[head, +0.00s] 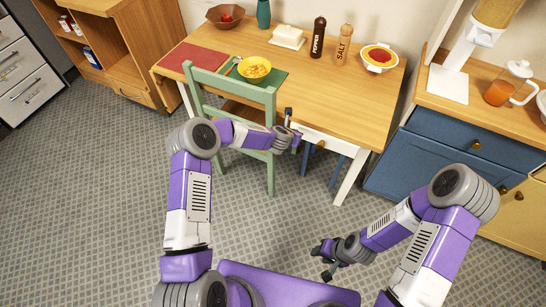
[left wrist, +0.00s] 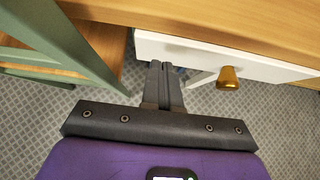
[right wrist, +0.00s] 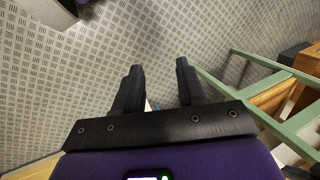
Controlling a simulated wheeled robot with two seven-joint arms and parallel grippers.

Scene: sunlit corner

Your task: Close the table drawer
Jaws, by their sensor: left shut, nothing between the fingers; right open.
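The wooden table (head: 340,100) has a white drawer front (head: 335,139) under its top; the front also shows in the left wrist view (left wrist: 195,50), with a brass knob (left wrist: 229,78). Any gap behind the front is too small to tell. My left gripper (head: 291,130) is at the table's front edge, beside the green chair. In the left wrist view its fingers (left wrist: 166,68) are shut and empty, just left of the knob and close to the drawer front; contact cannot be told. My right gripper (head: 322,262) is open and empty above the floor, away from the table.
A green chair (head: 236,88) stands against the table, left of my left gripper. A blue cabinet (head: 430,165) is to the right. Bowls, a butter dish, and pepper (head: 318,38) and salt (head: 343,45) mills stand on the table. The floor in front is clear.

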